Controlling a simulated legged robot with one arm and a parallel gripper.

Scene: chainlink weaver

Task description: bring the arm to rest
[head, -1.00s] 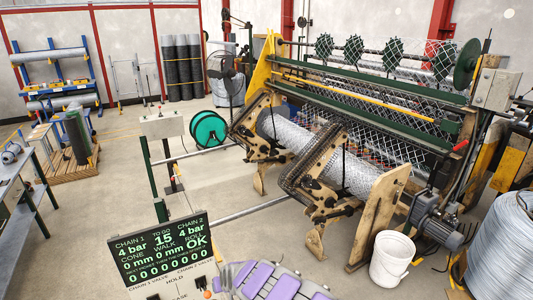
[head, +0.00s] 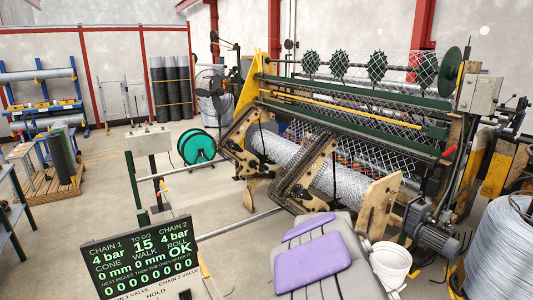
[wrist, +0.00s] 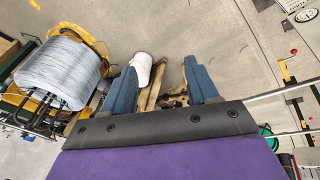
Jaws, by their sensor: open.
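My arm, with purple and grey panels (head: 310,262), rises from the bottom of the head view, right of the display. My gripper (wrist: 160,64) shows in the wrist view as two blue fingers set wide apart. It is open, with nothing held between the fingers. The fingers themselves cannot be made out in the head view.
The chain-link machine (head: 350,110) fills the middle and right. A white bucket (head: 390,262) stands behind my arm. A wire coil (head: 507,245) is at the right edge, a display (head: 138,258) at the lower left, a green reel (head: 196,147) further back. Floor shows left of the machine.

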